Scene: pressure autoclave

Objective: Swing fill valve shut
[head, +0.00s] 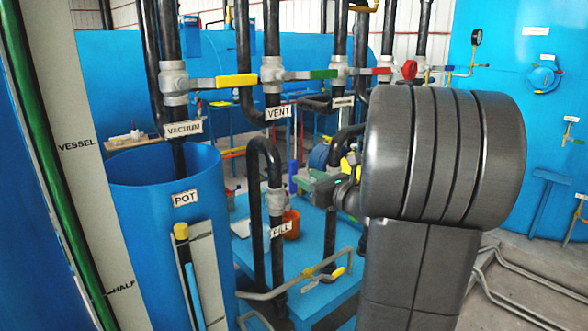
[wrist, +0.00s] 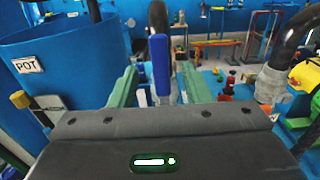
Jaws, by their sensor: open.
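The fill valve (head: 276,201) is a grey body on a black pipe, above a white FILL label (head: 280,229) in the head view. Its blue lever (head: 293,176) shows beside the pipe. In the wrist view the blue lever (wrist: 160,68) stands upright between the green fingers of my gripper (wrist: 158,78). My gripper (head: 312,184) is open, with a finger on each side of the lever and visible gaps. The valve body is mostly hidden behind the lever in the wrist view.
The blue pot (head: 150,200) stands left of the fill pipe. Vacuum (head: 175,83), vent (head: 272,75) and red-handled (head: 340,72) valves sit above. An orange container (head: 291,224) stands behind the FILL label on the blue platform (head: 318,235).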

